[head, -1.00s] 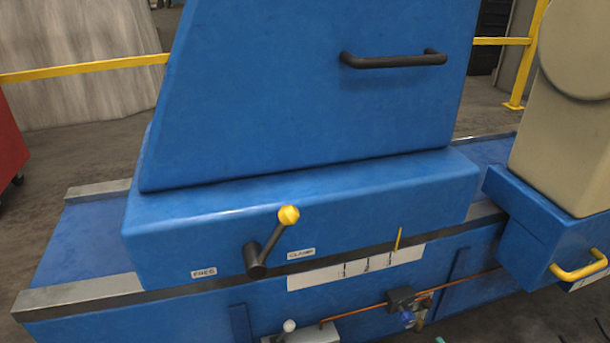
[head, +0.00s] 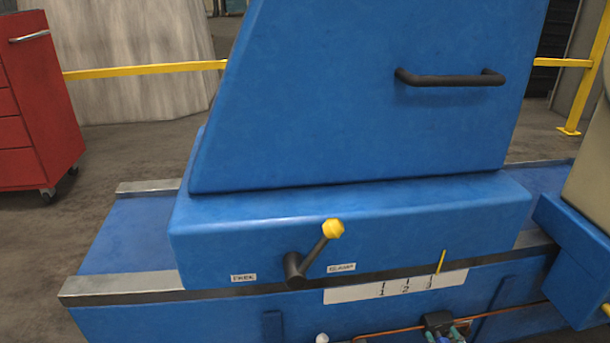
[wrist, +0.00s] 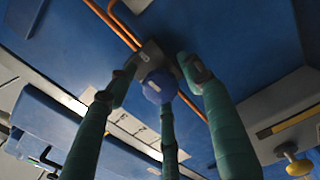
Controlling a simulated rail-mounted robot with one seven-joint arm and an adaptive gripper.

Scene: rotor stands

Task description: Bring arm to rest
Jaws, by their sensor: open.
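My gripper (wrist: 160,80) has green fingers, which show large in the wrist view. They are spread apart, with a small blue knob (wrist: 159,86) on a dark valve block (wrist: 150,55) showing between their tips. I cannot tell whether the tips touch the knob. In the head view, only the green fingertips (head: 455,332) show at the bottom edge, in front of the dark block (head: 438,320). The rest of my arm is out of that view.
A blue stand with a black handle (head: 450,79) rises above the bed. Its yellow-knobbed lever (head: 332,229) tilts toward the right-hand label. A copper pipe (head: 380,337) runs along the bed. A red cabinet (head: 35,110) stands left; a beige unit (head: 592,180) stands right.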

